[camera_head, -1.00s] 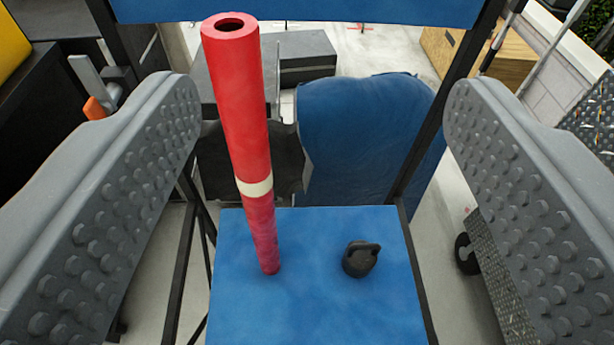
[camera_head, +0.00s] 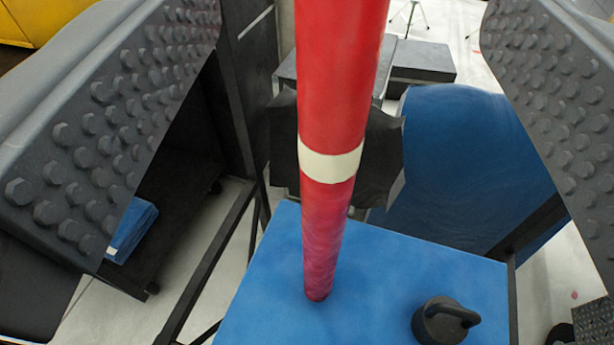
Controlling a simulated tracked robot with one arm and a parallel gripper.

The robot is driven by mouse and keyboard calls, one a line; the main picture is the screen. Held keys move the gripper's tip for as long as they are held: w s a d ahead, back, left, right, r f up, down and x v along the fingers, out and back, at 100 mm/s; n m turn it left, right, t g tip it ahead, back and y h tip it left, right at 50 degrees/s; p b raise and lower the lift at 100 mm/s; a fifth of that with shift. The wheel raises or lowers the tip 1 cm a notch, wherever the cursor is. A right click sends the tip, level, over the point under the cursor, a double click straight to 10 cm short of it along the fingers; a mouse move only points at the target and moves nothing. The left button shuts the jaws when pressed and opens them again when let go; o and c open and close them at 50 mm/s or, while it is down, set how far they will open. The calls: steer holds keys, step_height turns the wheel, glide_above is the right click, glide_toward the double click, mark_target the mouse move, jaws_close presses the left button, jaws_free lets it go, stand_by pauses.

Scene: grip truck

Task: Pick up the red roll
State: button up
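The red roll (camera_head: 338,90) is a tall red cylinder with a cream band. It stands upright on a blue-topped shelf (camera_head: 265,290), and its top end is cut off by the upper edge of the view. My gripper (camera_head: 350,85) is open, with one grey studded finger at the left and the other at the right. The roll is between the two fingers in the picture, with a visible gap on each side. Neither finger appears to touch it.
Black frame posts (camera_head: 215,265) flank the shelf. Behind are a blue draped shape (camera_head: 460,170), a dark cloth (camera_head: 378,165) and grey blocks (camera_head: 420,62). A dark cabinet stands at the left.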

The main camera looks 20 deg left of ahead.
steer(key=x, duration=1.1)
steer(key=shift+p, duration=0.45)
steer(key=shift+w, duration=0.15)
jaws_close()
